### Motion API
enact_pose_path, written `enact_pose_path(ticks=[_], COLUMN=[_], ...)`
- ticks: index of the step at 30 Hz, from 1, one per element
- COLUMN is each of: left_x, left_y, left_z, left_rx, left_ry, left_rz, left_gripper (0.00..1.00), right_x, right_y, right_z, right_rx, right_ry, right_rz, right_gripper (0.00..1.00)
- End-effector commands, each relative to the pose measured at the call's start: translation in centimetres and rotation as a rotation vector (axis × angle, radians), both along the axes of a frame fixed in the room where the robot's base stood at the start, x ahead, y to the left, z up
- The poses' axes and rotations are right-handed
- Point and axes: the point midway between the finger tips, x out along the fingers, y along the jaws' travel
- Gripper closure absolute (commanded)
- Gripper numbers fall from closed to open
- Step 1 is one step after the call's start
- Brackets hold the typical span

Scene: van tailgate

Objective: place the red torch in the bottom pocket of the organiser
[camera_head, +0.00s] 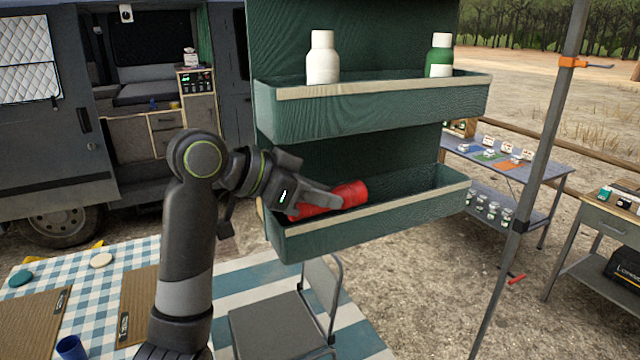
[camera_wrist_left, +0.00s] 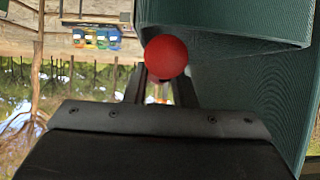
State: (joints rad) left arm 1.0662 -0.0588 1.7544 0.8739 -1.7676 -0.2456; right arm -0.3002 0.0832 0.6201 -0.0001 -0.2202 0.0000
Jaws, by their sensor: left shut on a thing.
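The red torch (camera_head: 346,195) lies nearly level at the bottom pocket (camera_head: 375,222) of the green organiser, over the pocket's opening at its left part. My left gripper (camera_head: 318,203) is shut on the torch, with its fingers around the torch's left part. In the left wrist view the torch's round red end (camera_wrist_left: 166,57) shows between the fingers, beside the green organiser wall (camera_wrist_left: 250,75). I cannot tell whether the torch touches the pocket floor. My right gripper is not in view.
The upper pocket (camera_head: 380,108) holds a white bottle (camera_head: 322,60) and a green-and-white bottle (camera_head: 440,56). The right part of the bottom pocket looks empty. A metal pole (camera_head: 540,165) stands right of the organiser. A chair (camera_head: 280,320) and a checked table (camera_head: 130,260) stand below.

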Motion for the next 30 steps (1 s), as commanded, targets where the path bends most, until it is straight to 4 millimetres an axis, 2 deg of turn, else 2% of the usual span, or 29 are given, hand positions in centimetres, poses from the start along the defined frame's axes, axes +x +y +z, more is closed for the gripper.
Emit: enact_pose_path(ticks=[14,15,19,30], left_x=[-0.03,-0.02,-0.02,-0.02], left_y=[0.02,0.03,0.04,0.03], left_z=[-0.66,-0.62,-0.56,-0.17], left_rx=[-0.002,-0.001,-0.001,-0.001], left_ry=[-0.002,-0.001,-0.001,-0.001], left_rz=[0.0,0.0,0.0,0.0], left_gripper=[1.0,0.74,0.57,0.55], right_x=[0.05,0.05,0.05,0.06], right_y=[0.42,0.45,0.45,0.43], right_z=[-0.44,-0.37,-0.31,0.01], right_rx=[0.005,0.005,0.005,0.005], right_ry=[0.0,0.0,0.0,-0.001], right_rz=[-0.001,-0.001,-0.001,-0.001], right_gripper=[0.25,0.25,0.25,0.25])
